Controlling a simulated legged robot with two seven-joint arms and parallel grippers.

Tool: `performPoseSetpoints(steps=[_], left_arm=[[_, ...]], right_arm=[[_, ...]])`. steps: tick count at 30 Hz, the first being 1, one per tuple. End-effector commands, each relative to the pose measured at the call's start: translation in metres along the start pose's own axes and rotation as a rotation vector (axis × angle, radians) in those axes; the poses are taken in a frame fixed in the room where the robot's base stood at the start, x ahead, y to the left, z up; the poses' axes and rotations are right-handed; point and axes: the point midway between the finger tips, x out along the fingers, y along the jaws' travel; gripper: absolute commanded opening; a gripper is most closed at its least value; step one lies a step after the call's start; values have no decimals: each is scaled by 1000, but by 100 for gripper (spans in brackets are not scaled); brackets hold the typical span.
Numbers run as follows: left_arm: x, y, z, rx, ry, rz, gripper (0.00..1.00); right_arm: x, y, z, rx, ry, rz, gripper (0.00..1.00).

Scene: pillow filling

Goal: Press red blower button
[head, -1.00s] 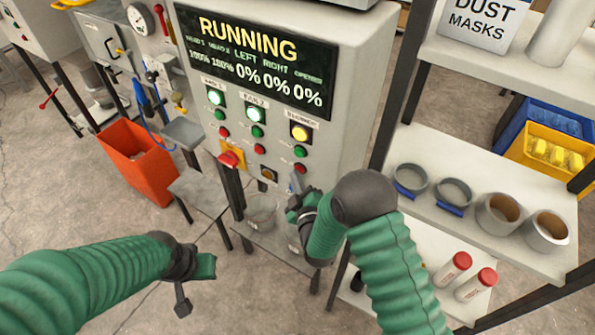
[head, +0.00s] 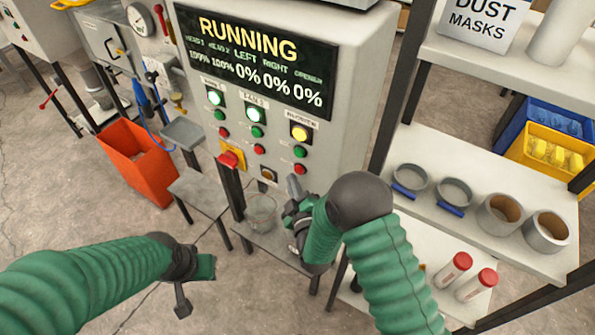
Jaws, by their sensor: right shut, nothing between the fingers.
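The control panel (head: 265,180) stands in the middle of the head view. Its right column, labelled as the blower, has a lit yellow lamp (head: 300,133), a green button (head: 300,152) and the red blower button (head: 300,169) at the bottom. The red button is fully in sight. My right gripper (head: 293,187) is shut and empty, its tip just below and left of that button in the picture; a gap shows between them. My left gripper (head: 197,284) is open and empty, low in the view, well away from the panel.
The screen (head: 262,55) reads RUNNING. Two more button columns and a red knob on a yellow plate (head: 231,158) sit left of the blower column. A shelf (head: 480,235) with rings and red-capped tubes stands close on the right. An orange bin (head: 140,165) is at left.

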Motion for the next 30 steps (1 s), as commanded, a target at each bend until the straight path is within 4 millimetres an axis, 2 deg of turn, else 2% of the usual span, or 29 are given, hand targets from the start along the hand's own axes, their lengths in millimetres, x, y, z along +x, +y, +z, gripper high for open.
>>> performPoseSetpoints(steps=[5, 18, 30], left_arm=[[0, 0, 0, 0, 0, 0, 0], [2, 0, 0, 0, 0, 0, 0], [2, 0, 0, 0, 0, 0, 0]], right_arm=[[-4, -4, -3, 1, 0, -1, 0], [-33, -25, -24, 0, 0, -2, 0], [-35, -25, -25, 0, 0, 0, 0]])
